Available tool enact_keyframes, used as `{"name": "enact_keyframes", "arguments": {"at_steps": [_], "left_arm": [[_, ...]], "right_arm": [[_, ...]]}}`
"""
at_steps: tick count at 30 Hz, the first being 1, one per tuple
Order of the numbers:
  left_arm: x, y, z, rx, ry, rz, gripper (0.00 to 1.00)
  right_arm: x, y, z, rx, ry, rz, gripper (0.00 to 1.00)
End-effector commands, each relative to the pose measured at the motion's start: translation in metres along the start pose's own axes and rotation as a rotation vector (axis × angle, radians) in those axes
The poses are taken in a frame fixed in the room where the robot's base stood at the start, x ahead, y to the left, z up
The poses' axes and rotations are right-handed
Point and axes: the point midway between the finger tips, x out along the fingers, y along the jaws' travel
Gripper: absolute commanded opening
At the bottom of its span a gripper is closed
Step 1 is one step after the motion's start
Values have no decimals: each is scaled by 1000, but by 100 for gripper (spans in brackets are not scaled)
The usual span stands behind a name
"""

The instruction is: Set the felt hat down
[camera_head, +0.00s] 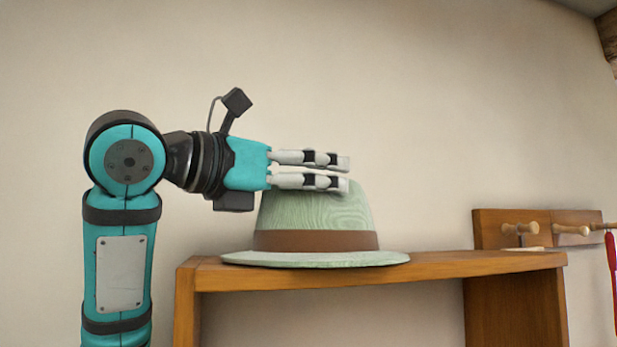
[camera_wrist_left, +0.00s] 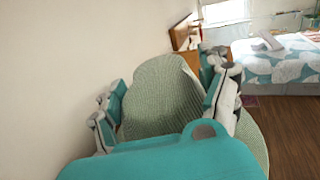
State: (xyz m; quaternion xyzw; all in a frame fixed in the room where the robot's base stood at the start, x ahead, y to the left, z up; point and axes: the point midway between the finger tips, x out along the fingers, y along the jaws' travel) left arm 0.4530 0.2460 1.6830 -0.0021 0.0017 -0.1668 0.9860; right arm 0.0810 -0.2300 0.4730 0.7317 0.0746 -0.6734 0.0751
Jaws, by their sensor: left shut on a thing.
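The felt hat (camera_head: 318,215) is pale green with a brown band. It sits upright, brim down, at the top of a wooden shelf (camera_head: 440,267); its brim appears to rest on the board. My left gripper (camera_head: 345,172) comes in from the left and is shut on the upper crown. In the left wrist view the hat's crown (camera_wrist_left: 163,95) lies between the two fingers (camera_wrist_left: 165,112), and part of the brim shows at the lower right. My right gripper is in neither view.
A wooden peg rail (camera_head: 545,229) is on the wall at the right, with a red item (camera_head: 612,265) hanging from a peg. The shelf top right of the hat is mostly clear. The left wrist view shows a bed (camera_wrist_left: 275,60) and wooden floor.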

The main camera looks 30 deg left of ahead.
Motion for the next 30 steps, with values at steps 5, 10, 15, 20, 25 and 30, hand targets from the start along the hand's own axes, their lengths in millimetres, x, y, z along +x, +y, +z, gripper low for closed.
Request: {"name": "enact_keyframes", "arguments": {"at_steps": [5,10,15,20,25,30], "left_arm": [[-1,0,0,0,-3,0,23],[-1,0,-3,0,-2,0,23],[0,-1,-3,0,-1,-1,96],[0,-1,-3,0,-1,-1,100],[0,-1,0,0,-1,-1,100],[-20,0,-1,0,-6,0,100]], "right_arm": [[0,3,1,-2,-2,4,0],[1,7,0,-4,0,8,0],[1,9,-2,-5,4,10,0],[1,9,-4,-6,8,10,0],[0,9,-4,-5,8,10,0],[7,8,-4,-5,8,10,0]]}}
